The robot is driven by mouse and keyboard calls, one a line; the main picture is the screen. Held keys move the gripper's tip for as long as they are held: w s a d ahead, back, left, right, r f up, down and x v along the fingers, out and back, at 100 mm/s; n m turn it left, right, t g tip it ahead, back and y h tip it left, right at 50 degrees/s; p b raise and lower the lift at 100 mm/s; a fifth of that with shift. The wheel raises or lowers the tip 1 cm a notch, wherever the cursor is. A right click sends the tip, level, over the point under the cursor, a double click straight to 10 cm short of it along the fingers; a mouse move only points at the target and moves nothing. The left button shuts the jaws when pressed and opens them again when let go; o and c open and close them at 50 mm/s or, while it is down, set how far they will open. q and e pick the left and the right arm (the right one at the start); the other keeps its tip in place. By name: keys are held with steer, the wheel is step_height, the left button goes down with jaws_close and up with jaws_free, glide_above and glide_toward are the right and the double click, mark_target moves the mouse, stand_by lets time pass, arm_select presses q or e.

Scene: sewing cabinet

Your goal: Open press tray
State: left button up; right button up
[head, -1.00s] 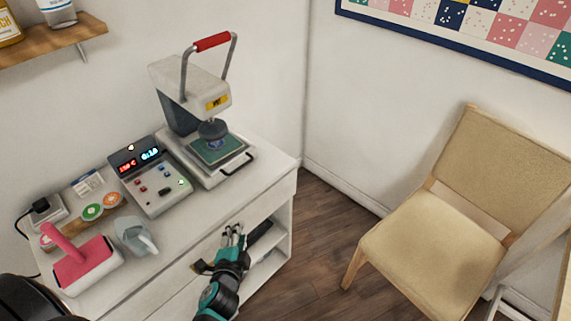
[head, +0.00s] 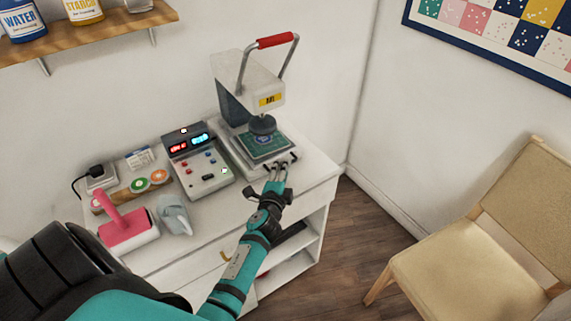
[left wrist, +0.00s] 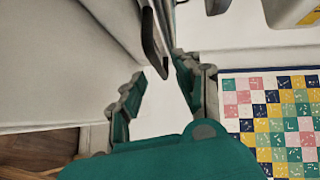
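The heat press (head: 250,80) stands on the white cabinet, with its red-gripped lever (head: 275,41) raised. Its press tray (head: 266,148) lies under the round press head, with a green piece on it. A dark tray handle (head: 284,165) runs along the tray's front edge. My left gripper (head: 277,172) is at this handle, partly covering it. In the left wrist view, the fingers of my left gripper (left wrist: 160,75) are apart, and the dark handle (left wrist: 152,45) shows between or just beyond their tips. Contact cannot be told. My right gripper is not in view.
A control box (head: 200,165) with lit displays stands left of the press. A pink-handled tool (head: 128,228) and a grey scoop-like item (head: 174,215) lie further left. A chair (head: 470,240) stands at right. The floor between cabinet and chair is clear.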

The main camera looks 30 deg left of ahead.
arm_select(q)
steer(key=shift+x, duration=1.8)
jaws_close()
steer(key=shift+f, duration=0.1)
